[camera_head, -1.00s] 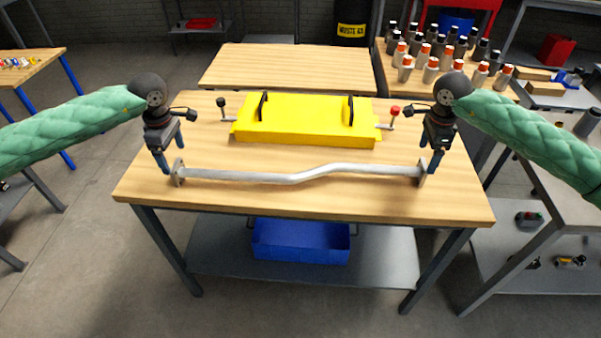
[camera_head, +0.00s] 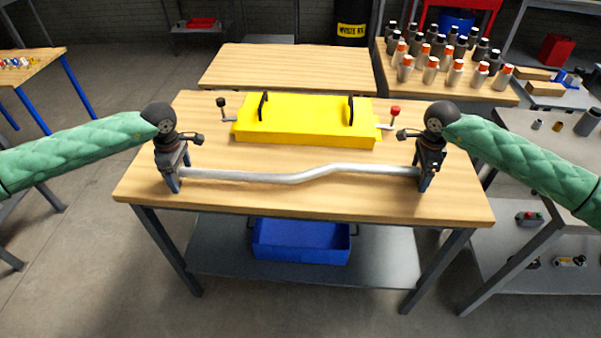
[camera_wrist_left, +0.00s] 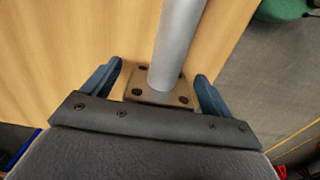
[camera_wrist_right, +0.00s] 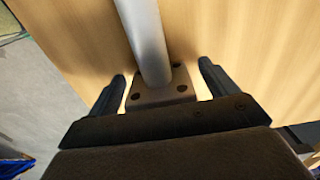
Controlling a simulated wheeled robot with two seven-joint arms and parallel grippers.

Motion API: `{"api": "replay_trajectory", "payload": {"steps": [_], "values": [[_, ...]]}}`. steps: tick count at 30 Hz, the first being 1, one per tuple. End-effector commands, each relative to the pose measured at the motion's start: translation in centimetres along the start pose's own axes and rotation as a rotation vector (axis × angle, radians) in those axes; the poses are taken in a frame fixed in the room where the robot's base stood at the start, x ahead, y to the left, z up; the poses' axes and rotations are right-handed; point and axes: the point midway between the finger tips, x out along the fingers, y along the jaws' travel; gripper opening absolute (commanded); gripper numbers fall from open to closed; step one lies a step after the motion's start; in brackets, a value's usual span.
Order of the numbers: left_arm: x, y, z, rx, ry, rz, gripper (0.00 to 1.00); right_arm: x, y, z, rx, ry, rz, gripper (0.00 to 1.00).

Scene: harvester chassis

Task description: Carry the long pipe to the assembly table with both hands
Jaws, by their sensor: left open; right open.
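The long grey pipe (camera_head: 300,176), with a slight bend in its middle, lies across the front part of the wooden table (camera_head: 300,205). My left gripper (camera_head: 173,186) is open at the pipe's left end. In the left wrist view its fingers stand either side of the square end flange (camera_wrist_left: 160,98), with small gaps. My right gripper (camera_head: 423,186) is open at the right end. In the right wrist view its fingers stand either side of the other flange (camera_wrist_right: 160,92), also with gaps. In the head view the grippers mostly hide both flanges.
A yellow box-like part (camera_head: 305,120) with black handles and side levers sits behind the pipe. An empty wooden table (camera_head: 290,68) stands behind. Several bottles (camera_head: 430,70) crowd a table at back right. A blue bin (camera_head: 300,241) is on the lower shelf.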

Motion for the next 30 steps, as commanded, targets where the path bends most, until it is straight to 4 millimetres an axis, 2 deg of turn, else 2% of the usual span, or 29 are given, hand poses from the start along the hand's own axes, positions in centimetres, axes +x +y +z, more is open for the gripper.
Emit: {"api": "replay_trajectory", "payload": {"steps": [5, 18, 30], "values": [[-0.01, 0.00, -0.01, 0.000, 0.000, 0.000, 0.85, 0.01, 0.00, 0.01, 0.000, 0.000, 0.000, 0.85], [-0.04, 0.01, -0.03, 0.000, 0.000, 0.000, 0.01, 0.00, -0.01, 0.01, 0.000, 0.000, 0.000, 0.01], [-0.35, 0.09, -0.04, -0.001, 0.000, 0.002, 0.00, -0.30, -0.07, 0.01, 0.000, -0.001, -0.002, 0.00]]}}
